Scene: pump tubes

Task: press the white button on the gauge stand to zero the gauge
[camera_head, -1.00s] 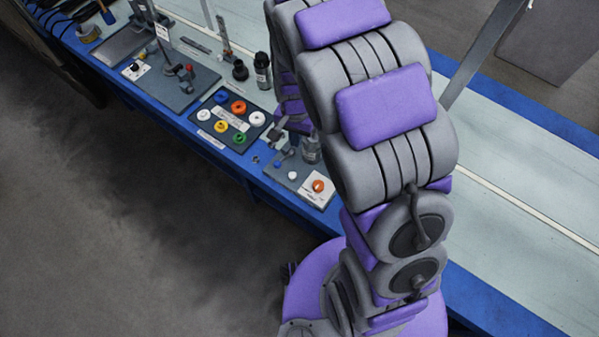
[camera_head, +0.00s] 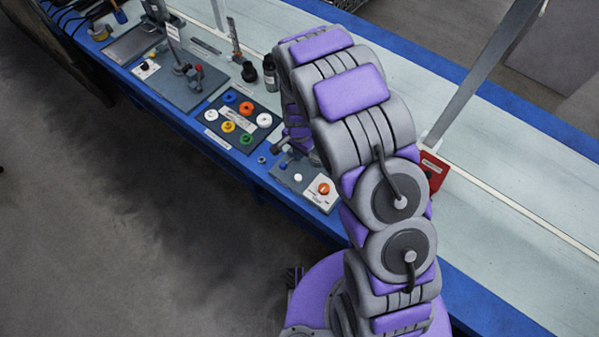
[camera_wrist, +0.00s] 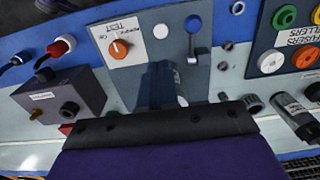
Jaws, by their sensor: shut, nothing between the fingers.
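A grey panel (camera_head: 283,178) on the near bench edge carries a round white button (camera_head: 298,178) beside an orange knob (camera_head: 323,188). The wrist view shows this panel upside down, with the white button (camera_wrist: 160,31) between the orange knob (camera_wrist: 120,48) and a grey lever with a blue-ended top (camera_wrist: 193,24). I see no gauge face on it. My gripper (camera_wrist: 162,70) is shut and empty, over the panel, with its tips apart from the button in the picture; height above the panel is unclear. In the head view my arm hides most of the gripper.
A dark tray (camera_head: 212,111) of coloured discs lies left of the panel. Dark bottles (camera_head: 270,70) stand behind it. A second grey plate (camera_head: 188,92) with an upright post is farther left. A grey box (camera_wrist: 62,100) and a red-topped plug (camera_wrist: 62,45) show in the wrist view.

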